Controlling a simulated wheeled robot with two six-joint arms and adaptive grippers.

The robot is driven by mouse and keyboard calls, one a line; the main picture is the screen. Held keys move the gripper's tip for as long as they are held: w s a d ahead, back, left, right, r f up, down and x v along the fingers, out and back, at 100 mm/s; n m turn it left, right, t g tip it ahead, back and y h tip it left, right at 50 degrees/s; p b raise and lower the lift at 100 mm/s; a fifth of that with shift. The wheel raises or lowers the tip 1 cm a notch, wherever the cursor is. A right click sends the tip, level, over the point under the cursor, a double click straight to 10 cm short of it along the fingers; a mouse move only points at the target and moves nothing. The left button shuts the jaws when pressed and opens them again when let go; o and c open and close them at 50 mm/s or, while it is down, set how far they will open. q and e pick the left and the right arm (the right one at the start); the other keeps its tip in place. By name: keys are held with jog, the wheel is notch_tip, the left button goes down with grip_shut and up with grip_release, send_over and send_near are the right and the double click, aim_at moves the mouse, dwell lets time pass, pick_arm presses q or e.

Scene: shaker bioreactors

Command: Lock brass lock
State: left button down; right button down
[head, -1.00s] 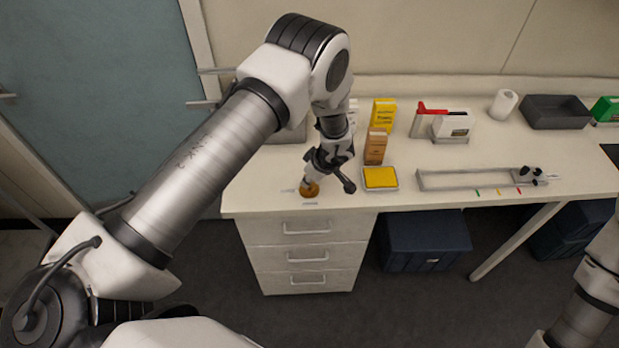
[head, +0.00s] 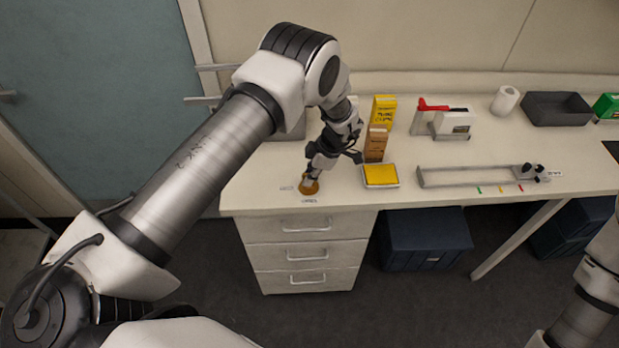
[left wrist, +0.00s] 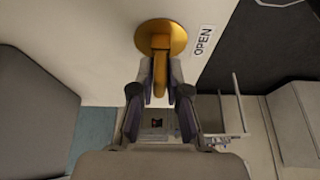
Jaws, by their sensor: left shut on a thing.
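The brass lock (head: 310,186) sits on the counter near its front left edge, below my left gripper (head: 308,177). In the left wrist view the brass lock (left wrist: 160,36) shows as a round brass disc with a narrow brass handle. My left gripper (left wrist: 160,80) is shut on that handle, with one finger on each side. A white label reading OPEN (left wrist: 203,41) is beside the disc. In the head view two small labels lie by the lock, one to its left (head: 287,188) and one in front (head: 309,201). My right gripper is out of view.
A yellow pad in a white tray (head: 396,185) and a brown box (head: 376,145) stand right of the lock. A yellow box (head: 383,110) is behind. A metal rail frame (head: 470,185) lies farther right. Drawers (head: 304,250) are below the counter.

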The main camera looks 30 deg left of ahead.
pick_arm(q)
jog(key=shift+s+f+n+g, duration=0.2)
jog(key=shift+f+n+g, duration=0.1)
jog(key=shift+n, duration=0.1)
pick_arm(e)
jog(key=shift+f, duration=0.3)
pick_arm(q)
jog(key=c, duration=1.1)
grip_release()
jog(key=shift+w, duration=0.15)
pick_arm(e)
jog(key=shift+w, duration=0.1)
pick_arm(q)
jog(key=shift+w+a, duration=0.1)
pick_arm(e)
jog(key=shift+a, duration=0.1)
